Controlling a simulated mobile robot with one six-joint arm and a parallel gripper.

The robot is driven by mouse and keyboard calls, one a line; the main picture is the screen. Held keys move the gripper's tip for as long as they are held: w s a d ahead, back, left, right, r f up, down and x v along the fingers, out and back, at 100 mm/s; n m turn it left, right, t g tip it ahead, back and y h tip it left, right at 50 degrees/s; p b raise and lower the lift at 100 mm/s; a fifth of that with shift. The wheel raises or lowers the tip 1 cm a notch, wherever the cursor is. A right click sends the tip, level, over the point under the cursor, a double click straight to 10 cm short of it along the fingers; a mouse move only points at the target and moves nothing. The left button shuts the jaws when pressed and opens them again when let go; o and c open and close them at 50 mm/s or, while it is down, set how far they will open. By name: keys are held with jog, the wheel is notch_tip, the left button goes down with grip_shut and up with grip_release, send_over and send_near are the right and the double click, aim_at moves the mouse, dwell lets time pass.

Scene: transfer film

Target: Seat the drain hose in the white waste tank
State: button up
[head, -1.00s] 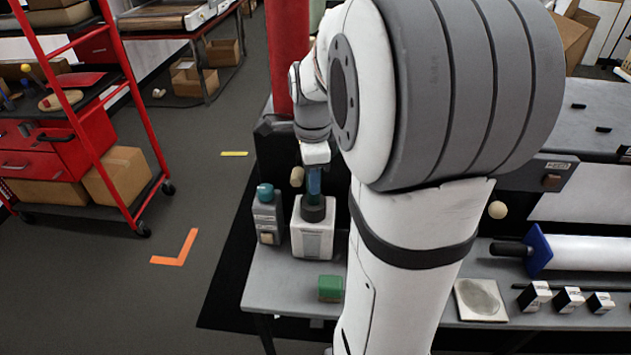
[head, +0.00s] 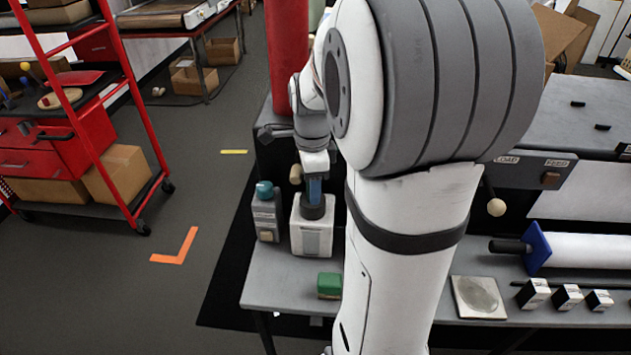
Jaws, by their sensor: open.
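The white waste tank (head: 312,238) stands on the grey bench toward its left end, with a dark collar (head: 312,208) on top. A blue piece (head: 315,188), which looks like the drain hose's end, stands upright at the collar. I cannot tell how deep it sits. My gripper (head: 314,178) is directly above the tank, around the upper part of the blue piece. It is open, though its fingers are small and partly hidden here. My arm covers the area right of the tank.
A grey bottle with a teal cap (head: 265,212) stands close left of the tank. A green block (head: 329,285) lies in front. A tan knob (head: 296,174) is beside my gripper. A red post (head: 288,55) rises behind. Small boxes (head: 567,297) line the bench's right side.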

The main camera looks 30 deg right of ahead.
jog(key=shift+r, duration=0.1)
notch_tip(320, 180, up, 11)
jog(key=shift+r, duration=0.4)
jog(key=s+a+f+n+t, duration=0.1)
jog(key=s+a+f+n, duration=0.3)
jog(key=n, duration=0.7)
jog(key=s+a+f+n+t, duration=0.2)
jog(key=s+a+f+n, duration=0.2)
jog(key=s+a+n, duration=0.3)
jog(key=s+n, duration=0.1)
jog(key=n, duration=0.2)
jog(key=shift+s+a+f+n, duration=0.25)
jog(key=shift+n, duration=0.15)
jog(key=shift+c, duration=0.3)
